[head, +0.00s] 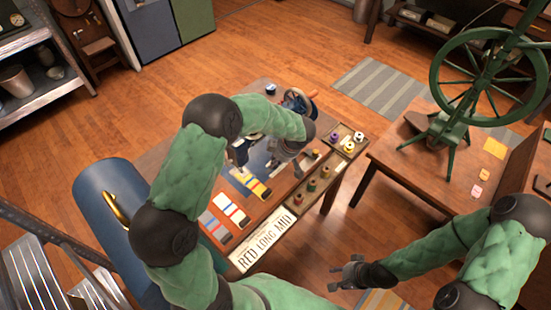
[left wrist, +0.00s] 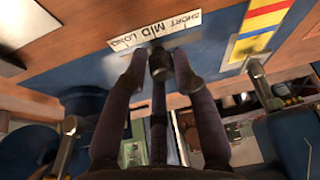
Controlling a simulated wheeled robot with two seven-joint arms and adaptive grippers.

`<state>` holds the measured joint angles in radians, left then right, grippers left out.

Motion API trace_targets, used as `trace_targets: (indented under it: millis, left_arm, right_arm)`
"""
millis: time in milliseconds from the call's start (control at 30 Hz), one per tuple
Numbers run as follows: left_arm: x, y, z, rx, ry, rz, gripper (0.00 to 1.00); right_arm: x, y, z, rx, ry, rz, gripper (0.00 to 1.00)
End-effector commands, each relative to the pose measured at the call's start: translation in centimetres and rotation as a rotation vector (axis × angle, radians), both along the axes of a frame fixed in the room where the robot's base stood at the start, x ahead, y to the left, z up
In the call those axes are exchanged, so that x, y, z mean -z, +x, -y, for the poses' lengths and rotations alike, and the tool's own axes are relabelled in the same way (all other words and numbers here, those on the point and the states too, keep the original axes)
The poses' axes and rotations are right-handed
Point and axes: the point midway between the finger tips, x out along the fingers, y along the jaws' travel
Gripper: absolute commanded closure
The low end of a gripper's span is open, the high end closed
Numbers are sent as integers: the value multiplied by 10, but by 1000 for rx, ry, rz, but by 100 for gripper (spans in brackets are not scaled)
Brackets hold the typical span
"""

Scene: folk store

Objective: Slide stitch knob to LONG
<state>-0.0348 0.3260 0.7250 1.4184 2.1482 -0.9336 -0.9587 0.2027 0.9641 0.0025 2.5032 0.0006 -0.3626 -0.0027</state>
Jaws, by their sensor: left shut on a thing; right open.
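In the left wrist view a white stitch scale (left wrist: 155,30) reads SHORT, MID and LONG, upside down, with LONG at the left end. The dark stitch knob (left wrist: 160,66) stands just below the scale, near MID. My left gripper (left wrist: 160,62) has a finger on each side of the knob and is shut on it. In the head view my left gripper (head: 283,157) is over the blue mat on the work table, and my own arm and gripper hide the knob there. My right gripper (head: 350,272) is open and empty, clear of the table at the lower right.
A green spinning wheel (head: 490,78) stands on a wooden table to the right. The floor between the tables is free.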

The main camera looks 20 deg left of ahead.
Motion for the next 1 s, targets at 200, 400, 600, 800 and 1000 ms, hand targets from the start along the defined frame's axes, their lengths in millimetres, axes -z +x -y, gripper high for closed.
trace_targets:
  millis: [200, 400, 600, 800, 1000]
  left_arm:
    - [-9, 13, -1, -2, 7, 4, 100]
    - [-10, 22, 2, -1, 7, 7, 100]
    - [-8, 28, 3, -1, 7, 9, 100]
    - [-6, 30, 4, -3, 6, 13, 100]
    - [-6, 30, 4, -3, 6, 14, 100]
  right_arm:
    - [-32, 0, 0, 0, 0, 1, 57]
    - [-55, 0, 0, 0, 0, 0, 57]
    - [-70, 0, 0, 0, 0, 0, 57]
    - [-72, 0, 0, 0, 0, 0, 57]
    - [-71, 0, 0, 0, 0, 0, 57]
